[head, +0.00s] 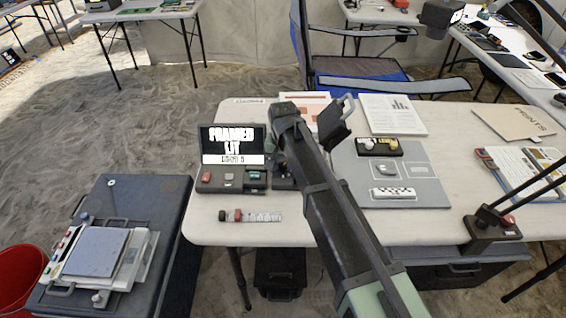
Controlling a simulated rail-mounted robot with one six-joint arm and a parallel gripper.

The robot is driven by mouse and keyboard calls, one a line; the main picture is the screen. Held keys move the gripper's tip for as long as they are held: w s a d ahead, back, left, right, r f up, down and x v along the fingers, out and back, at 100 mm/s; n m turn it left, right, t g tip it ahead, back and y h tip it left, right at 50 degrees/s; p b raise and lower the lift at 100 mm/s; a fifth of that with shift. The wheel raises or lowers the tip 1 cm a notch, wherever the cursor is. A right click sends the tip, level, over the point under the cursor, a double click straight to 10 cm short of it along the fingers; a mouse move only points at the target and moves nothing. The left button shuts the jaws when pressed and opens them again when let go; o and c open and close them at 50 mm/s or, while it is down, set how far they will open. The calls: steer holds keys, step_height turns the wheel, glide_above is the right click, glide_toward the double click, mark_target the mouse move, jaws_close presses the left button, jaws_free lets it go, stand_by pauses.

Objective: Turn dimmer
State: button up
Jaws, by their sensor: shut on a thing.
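A dark control box (218,187) sits at the table's left edge, with a red button, grey controls and a small screen (232,134) standing behind them. The screen reads "FRAMED LIT" with a smaller line below. My arm reaches in from the lower right, and my gripper (280,163) points down at the box's right end. It is shut on the dimmer there. The dimmer knob and most of the fingertips are hidden behind the gripper and arm, so the knob's angle cannot be told.
A grey mat (420,172) right of my arm holds small artifacts and a checkered scale bar. Papers and a folder (512,122) lie behind and right. A dark lamp-like stand (490,228) is at the front right.

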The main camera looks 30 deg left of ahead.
mark_target(283, 165)
steer(key=o, duration=0.9)
step_height(283, 165, up, 11)
steer(key=p, duration=1)
steer(key=shift+f+p, duration=0.1)
steer(key=shift+p, duration=0.3)
